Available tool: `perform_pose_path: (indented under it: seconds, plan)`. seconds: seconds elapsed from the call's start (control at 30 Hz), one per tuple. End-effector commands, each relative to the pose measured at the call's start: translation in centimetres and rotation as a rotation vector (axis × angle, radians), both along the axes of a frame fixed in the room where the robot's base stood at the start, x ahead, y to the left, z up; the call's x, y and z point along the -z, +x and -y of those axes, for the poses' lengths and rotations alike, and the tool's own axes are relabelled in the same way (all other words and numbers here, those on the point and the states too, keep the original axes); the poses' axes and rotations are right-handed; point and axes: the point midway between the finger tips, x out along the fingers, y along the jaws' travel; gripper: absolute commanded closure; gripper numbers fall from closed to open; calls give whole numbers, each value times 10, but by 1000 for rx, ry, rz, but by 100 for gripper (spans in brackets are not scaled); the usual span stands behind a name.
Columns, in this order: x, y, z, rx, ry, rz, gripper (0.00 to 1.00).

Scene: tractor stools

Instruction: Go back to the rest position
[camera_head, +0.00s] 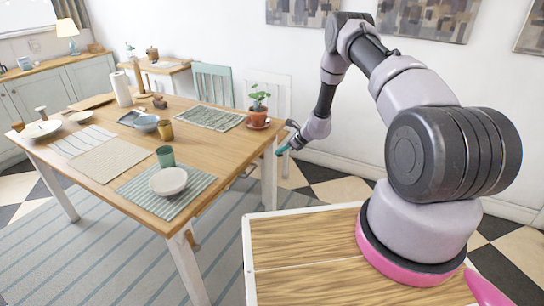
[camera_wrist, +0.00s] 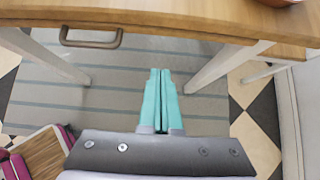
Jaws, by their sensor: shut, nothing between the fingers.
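My gripper (camera_head: 283,150) is at the right end of the dining table (camera_head: 185,105), beside its edge and near a table leg. In the wrist view its teal fingers (camera_wrist: 160,98) are pressed together with nothing between them. They point at the striped rug (camera_wrist: 115,85) under the table, and the table's edge with a drawer handle (camera_wrist: 91,40) lies across the top. My arm reaches out from its base at the right of the head view and bends up and over.
A potted plant (camera_head: 259,103) stands on the table corner near my gripper. A white bowl (camera_head: 168,181), a green cup (camera_head: 165,156) and placemats lie on the table. Chairs (camera_head: 213,83) stand behind it. The wall is behind my arm; open floor lies right of the table.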

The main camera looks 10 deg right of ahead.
Motion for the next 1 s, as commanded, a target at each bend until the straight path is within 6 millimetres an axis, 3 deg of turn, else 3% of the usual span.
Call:
perform_pose_path:
  seconds: [0.13,0.33,0.43,0.57,0.67,0.87,1.0]
  plan:
    - [-18,-10,15,2,0,1,100]
    - [-34,-16,22,-8,-3,7,100]
    - [-64,-12,20,-52,-16,41,100]
    - [-135,-11,13,-168,-58,127,100]
    - [-199,-19,7,-279,-105,204,100]
    - [-314,-56,-1,-496,-222,351,100]
    - [-382,-95,-3,-641,-316,446,100]
